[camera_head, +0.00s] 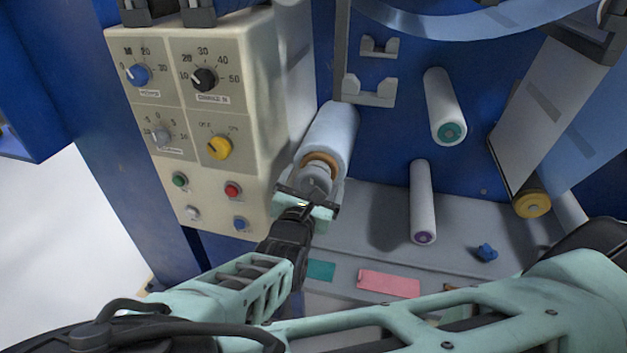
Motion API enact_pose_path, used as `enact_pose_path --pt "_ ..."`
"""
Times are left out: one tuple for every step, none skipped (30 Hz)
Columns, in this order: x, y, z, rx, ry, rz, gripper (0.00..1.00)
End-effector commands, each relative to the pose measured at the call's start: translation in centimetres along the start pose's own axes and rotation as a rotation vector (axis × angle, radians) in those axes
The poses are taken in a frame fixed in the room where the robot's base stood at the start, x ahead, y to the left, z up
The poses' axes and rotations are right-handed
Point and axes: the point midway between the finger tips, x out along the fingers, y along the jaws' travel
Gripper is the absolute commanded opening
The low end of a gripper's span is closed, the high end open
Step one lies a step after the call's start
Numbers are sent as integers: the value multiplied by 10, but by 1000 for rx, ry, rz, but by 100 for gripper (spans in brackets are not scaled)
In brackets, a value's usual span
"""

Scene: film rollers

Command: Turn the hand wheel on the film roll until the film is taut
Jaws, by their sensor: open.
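The film roll (332,132) is a pale blue-white cylinder beside the control panel, with a brown-orange core ring at its near end. The grey hand wheel (316,179) sits at that near end, partly hidden by my gripper. My gripper (309,192) is open at the hand wheel, its fingers spread on either side of it; I cannot tell whether they touch it. A wide strip of film (560,95) hangs on the right and runs down to a yellow-capped roller (532,204).
A beige control panel (200,120) with knobs and buttons stands close left of the roll. White rollers with teal (445,105) and purple (423,200) ends stick out on the right. A blue knob (486,253) and a pink label (388,283) are on the grey ledge.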

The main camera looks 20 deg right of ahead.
Motion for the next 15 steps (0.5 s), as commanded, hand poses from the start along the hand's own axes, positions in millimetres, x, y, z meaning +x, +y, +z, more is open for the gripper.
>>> enact_pose_path --pt "0 0 0 0 0 0 93" --pt "0 0 0 0 0 0 93" --pt "0 0 0 0 0 0 93" --pt "0 0 0 0 0 0 84" --pt "0 0 0 0 0 0 76" --pt "0 0 0 0 0 0 65" --pt "0 0 0 0 0 0 57" --pt "0 0 0 0 0 0 48" --pt "0 0 0 0 0 0 48" --pt "0 0 0 0 0 0 48" --pt "0 0 0 0 0 0 48" --pt "0 0 0 -1 0 0 48" --pt "0 0 0 -2 0 0 48" --pt "0 0 0 -4 0 -1 48" --pt "0 0 1 -9 0 -1 48"
